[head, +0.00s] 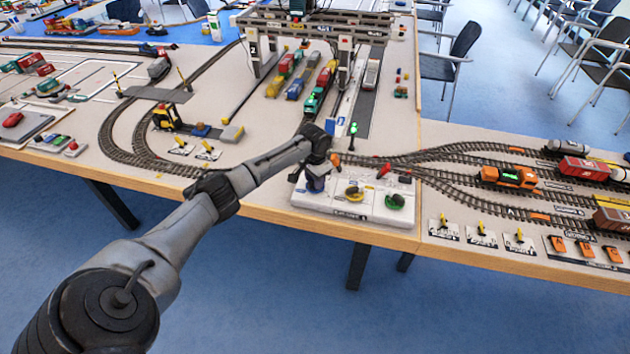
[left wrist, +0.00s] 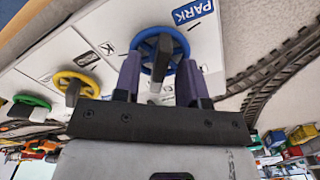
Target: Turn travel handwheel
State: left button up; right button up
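A blue handwheel (left wrist: 160,35) stands on a white control panel (head: 335,208) at the table's front edge. A dark spoke or knob shows in its middle. My left gripper (left wrist: 159,76) is at this wheel, with its two fingers apart on either side of the wheel's middle. I cannot tell whether they touch it. In the head view my left gripper (head: 315,173) hides most of the blue wheel. A yellow handwheel (head: 354,193) and a green handwheel (head: 395,201) stand to its right on the panel. The label wording for each wheel is too small to read. My right gripper is out of view.
A gantry crane (head: 345,45) spans the tracks behind the panel. A small green signal light (head: 353,130) and a red lever (head: 384,170) stand close behind the wheels. An orange locomotive (head: 508,177) is on the tracks at right. A "PARK" label (left wrist: 192,11) lies beside the blue wheel.

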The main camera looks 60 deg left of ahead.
pick_arm(q)
jog(key=shift+f, duration=0.2)
jog(key=shift+c, duration=0.4)
grip_shut()
jog(key=shift+r, duration=0.1)
